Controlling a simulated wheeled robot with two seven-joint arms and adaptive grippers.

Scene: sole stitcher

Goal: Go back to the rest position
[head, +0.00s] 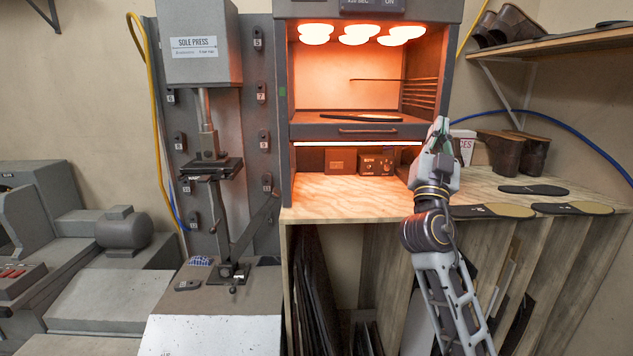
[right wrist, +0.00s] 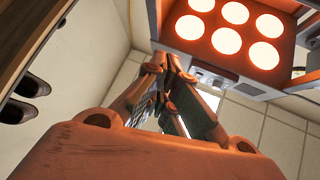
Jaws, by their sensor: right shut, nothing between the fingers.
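My right gripper (head: 441,130) is raised in front of the right edge of the lit heating cabinet, above the wooden bench. Its fingers point up and are shut with nothing between them. In the right wrist view the closed fingers (right wrist: 165,75) show in the middle, with the cabinet's glowing lamps (right wrist: 233,38) beyond them. My left gripper is in neither view.
The heating cabinet (head: 365,131) holds a dark flat sole (head: 362,117). A shelf (head: 575,42) juts out upper right. The sole press (head: 195,70) stands left of the cabinet.

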